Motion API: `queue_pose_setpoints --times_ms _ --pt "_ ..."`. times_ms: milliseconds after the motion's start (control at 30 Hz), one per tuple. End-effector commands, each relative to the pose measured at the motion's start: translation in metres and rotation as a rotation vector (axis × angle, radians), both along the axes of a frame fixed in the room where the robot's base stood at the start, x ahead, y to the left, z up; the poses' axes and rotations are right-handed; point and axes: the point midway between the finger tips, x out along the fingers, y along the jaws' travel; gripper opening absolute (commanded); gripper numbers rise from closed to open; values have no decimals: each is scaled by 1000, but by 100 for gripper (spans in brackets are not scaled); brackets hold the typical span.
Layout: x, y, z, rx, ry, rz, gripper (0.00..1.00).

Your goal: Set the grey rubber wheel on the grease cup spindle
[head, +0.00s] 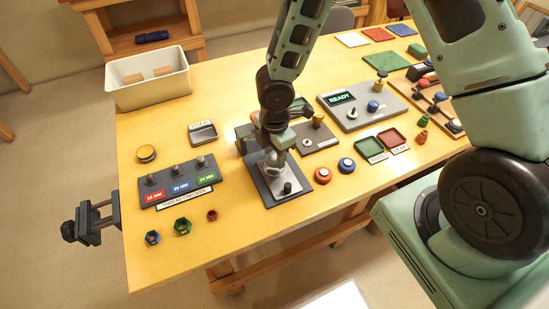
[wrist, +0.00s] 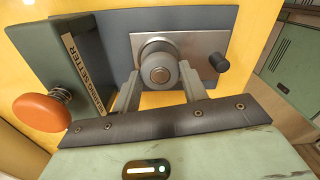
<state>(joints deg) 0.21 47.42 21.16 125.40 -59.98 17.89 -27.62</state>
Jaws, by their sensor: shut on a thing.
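My gripper (wrist: 160,88) points down over a steel plate on a dark board. Its fingers are shut on a grey round thing (wrist: 160,66), which looks like the grey rubber wheel, with a darker ring and a hub at its middle. In the head view my gripper (head: 271,168) is above the same steel plate (head: 275,186). I cannot tell whether the wheel touches the plate or sits around a spindle. No grease cup spindle can be made out; the wheel and fingers hide what is beneath.
A black knob (wrist: 219,60) stands just right of the fingers. A green block with an orange spring button (wrist: 42,110) stands close on the left. A thread checker (head: 178,184), a white bin (head: 149,78) and a READY panel (head: 361,106) share the yellow table.

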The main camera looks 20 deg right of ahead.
Motion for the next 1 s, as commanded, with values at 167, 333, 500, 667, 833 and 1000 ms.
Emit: queue_pose_setpoints --times_ms 167,333,500,667,833,1000 --pt "2 -1 39 1 -5 -5 17" --pt "2 -2 63 0 -2 -3 17" --pt "15 -32 64 2 7 -10 17" --pt "32 -80 54 4 10 -11 17" --pt "43 -118 47 1 3 -7 17" --pt "45 -131 42 0 0 -1 17"
